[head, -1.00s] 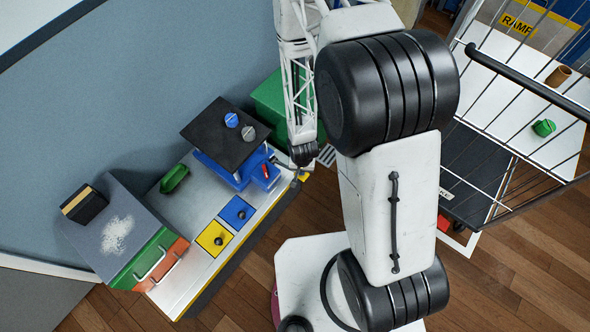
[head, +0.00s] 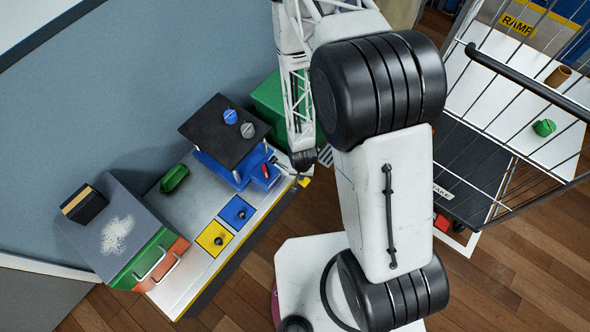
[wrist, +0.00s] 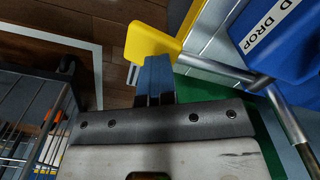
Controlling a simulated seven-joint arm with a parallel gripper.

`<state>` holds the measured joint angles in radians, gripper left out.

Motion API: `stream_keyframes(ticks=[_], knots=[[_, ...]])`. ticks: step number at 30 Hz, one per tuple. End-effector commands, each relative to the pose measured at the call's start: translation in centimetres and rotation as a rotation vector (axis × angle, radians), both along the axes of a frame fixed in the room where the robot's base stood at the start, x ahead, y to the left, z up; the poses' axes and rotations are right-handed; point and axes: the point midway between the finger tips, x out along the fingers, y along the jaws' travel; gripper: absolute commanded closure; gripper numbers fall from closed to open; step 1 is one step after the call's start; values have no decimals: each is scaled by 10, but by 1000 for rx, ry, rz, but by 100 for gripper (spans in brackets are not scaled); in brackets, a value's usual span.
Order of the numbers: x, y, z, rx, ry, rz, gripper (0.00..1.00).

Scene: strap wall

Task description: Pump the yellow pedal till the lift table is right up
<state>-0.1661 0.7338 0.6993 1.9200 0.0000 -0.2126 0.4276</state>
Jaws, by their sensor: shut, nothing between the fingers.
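The yellow pedal (head: 304,181) sticks out at the right end of the bench, beside the lift table. In the wrist view the pedal (wrist: 150,44) is a yellow block on a metal bar. My gripper (wrist: 155,65) is shut and empty, its blue fingertips right at the pedal's near edge; they look to be touching or over it. The lift table has a black top (head: 215,135) on a blue base, raised above the bench. A blue knob (head: 230,116) and a grey knob (head: 247,130) sit on the top.
A blue box (head: 266,177) with a red part stands beside the lift table. The bench (head: 190,270) carries a green scoop (head: 174,178) and yellow and blue squares with knobs. A green bin (head: 270,100) is behind. A wire cart (head: 520,110) stands to the right.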

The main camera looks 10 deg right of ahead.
Motion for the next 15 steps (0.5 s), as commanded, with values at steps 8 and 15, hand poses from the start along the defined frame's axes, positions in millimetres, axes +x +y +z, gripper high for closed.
stream_keyframes(ticks=[8, 15], knots=[[-1, 0, -15, 0, 1, 0, 100], [-1, 0, -26, 0, 1, 0, 100]])
